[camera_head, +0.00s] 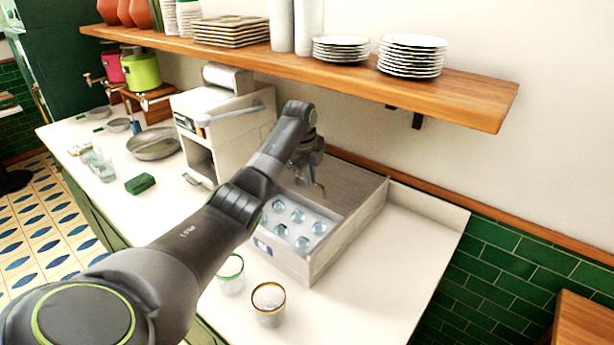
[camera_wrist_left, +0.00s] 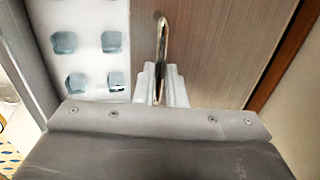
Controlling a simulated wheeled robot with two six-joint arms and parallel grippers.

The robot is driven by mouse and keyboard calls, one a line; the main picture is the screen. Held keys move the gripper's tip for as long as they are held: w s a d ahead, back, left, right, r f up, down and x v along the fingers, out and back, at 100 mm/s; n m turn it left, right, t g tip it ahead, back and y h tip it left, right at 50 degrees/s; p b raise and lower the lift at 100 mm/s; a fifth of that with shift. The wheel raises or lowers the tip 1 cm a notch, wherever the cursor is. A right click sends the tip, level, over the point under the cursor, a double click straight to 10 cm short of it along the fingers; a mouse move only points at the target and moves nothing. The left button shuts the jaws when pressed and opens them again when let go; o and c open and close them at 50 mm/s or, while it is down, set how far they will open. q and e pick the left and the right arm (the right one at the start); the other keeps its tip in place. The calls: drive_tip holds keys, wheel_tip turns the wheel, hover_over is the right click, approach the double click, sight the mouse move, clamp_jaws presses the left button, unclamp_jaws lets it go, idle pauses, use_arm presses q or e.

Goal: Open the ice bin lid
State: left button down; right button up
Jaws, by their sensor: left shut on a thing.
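The ice bin (camera_head: 345,236) is a pale open-topped box on the white counter. Clear ice cubes (camera_head: 298,215) show in its front part, and they also show in the left wrist view (camera_wrist_left: 72,80). The grey-brown lid (camera_head: 345,187) covers the back part; it fills the right half of the left wrist view (camera_wrist_left: 220,45). A thin metal handle (camera_wrist_left: 163,35) stands at the lid's edge beside the ice. My left gripper (camera_head: 318,186) is over the bin, shut on this handle, as the left wrist view shows. My right gripper is not in view.
Two glasses, one green-rimmed (camera_head: 231,272) and one gold-rimmed (camera_head: 268,300), stand in front of the bin. A white machine (camera_head: 215,130) stands to its left. A wooden shelf (camera_head: 350,82) with plates hangs above. The counter right of the bin is clear.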

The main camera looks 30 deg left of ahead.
use_arm(q)
drive_tip(key=shift+w, duration=0.25)
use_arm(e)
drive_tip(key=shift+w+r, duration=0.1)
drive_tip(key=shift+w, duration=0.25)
use_arm(q)
drive_tip(key=shift+s, duration=0.1)
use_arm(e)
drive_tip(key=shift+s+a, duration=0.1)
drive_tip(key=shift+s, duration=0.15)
use_arm(q)
drive_tip(key=c, duration=1.5)
unclamp_jaws()
drive_tip(key=shift+r, duration=0.15)
